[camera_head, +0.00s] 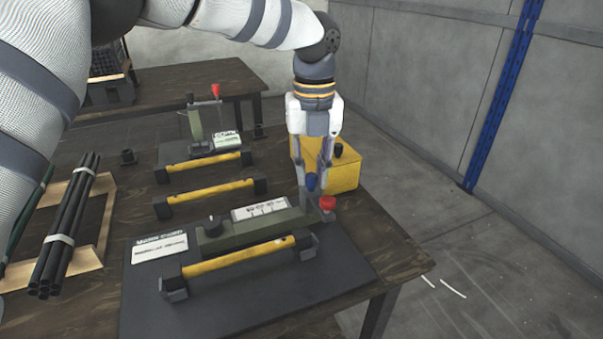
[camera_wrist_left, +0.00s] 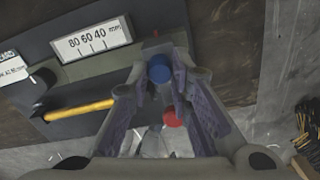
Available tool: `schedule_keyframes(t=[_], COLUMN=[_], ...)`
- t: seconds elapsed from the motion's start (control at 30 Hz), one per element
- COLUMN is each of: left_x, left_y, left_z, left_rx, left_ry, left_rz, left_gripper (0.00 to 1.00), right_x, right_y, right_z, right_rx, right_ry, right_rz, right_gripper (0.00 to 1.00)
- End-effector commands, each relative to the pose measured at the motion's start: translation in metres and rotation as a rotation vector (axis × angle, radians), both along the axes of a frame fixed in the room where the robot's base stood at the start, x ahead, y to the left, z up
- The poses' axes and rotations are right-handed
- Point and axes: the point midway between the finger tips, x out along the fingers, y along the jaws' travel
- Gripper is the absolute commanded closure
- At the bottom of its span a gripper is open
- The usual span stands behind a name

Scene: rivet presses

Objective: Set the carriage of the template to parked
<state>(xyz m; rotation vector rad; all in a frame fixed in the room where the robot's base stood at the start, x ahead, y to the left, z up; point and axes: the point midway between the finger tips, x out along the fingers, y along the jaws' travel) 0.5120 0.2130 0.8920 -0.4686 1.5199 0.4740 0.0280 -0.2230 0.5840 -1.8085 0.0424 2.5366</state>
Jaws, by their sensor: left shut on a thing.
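The near fixture has a dark base plate (camera_head: 140,270), a green rail (camera_head: 225,240) and a white scale (camera_head: 260,208) marked in mm. The scale also shows in the left wrist view (camera_wrist_left: 92,40). My left gripper (camera_head: 314,188) points down at the rail's right end and is shut on a blue knob (camera_head: 311,182). The knob sits between the fingers in the left wrist view (camera_wrist_left: 159,70). A red knob (camera_head: 328,203) stands just right of the fingers. A black knob (camera_head: 212,223) is on the rail's left part. The carriage under the blue knob is mostly hidden.
A yellow bar (camera_head: 235,258) runs along the fixture's front. A yellow box (camera_head: 343,172) stands right behind my left gripper. Another green fixture (camera_head: 197,125) with a red-tipped lever stands farther back. Black rods (camera_head: 65,220) lie on a wooden frame at left.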

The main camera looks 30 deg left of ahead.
Motion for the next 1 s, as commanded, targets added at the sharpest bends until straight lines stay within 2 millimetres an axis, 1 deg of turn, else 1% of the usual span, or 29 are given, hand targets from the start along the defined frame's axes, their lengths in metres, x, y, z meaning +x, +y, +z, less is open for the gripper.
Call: schedule_keyframes(t=[0.13,0.17,0.2,0.23,0.27,0.5,0.57,0.6,0.67,0.9,1.0], left_x=[0.003,0.003,0.003,0.003,0.003,0.001,0.001,0.002,0.002,0.002,0.002], left_y=[-0.002,-0.002,-0.002,-0.002,-0.002,-0.001,-0.001,-0.001,-0.001,-0.002,-0.002], left_z=[0.002,0.002,0.002,0.002,0.002,0.001,0.004,0.008,0.019,0.084,0.104], left_rx=[-0.007,-0.007,-0.008,-0.007,-0.007,-0.004,-0.004,-0.005,-0.005,-0.005,-0.004], left_ry=[-0.013,-0.013,-0.014,-0.013,-0.012,-0.008,-0.008,-0.009,-0.011,-0.013,-0.011], left_rz=[0.0,0.0,0.0,0.0,0.0,0.0,0.0,0.001,0.001,0.0,0.0], left_gripper=[1.0,0.79,0.7,0.63,0.61,0.61,0.61,0.61,0.61,0.61,0.61], right_x=[0.0,0.0,0.0,0.0,0.0,0.001,0.001,0.001,0.001,0.001,0.001], right_y=[0.0,0.0,0.0,0.0,0.0,0.0,0.0,0.0,0.0,0.0,0.0], right_z=[0.0,0.0,0.0,0.0,0.0,0.0,0.0,0.0,0.0,0.0,0.0], right_rx=[0.0,0.0,0.0,0.0,0.0,0.0,0.0,0.0,0.0,0.0,0.0], right_ry=[-0.001,-0.001,-0.001,-0.001,-0.001,-0.002,-0.002,-0.002,-0.002,-0.002,-0.002], right_rz=[0.0,0.0,0.0,0.0,0.0,0.0,0.0,0.0,0.0,0.0,0.0], right_gripper=[0.61,0.61,0.61,0.61,0.61,0.61,0.61,0.61,0.61,0.61,0.61])
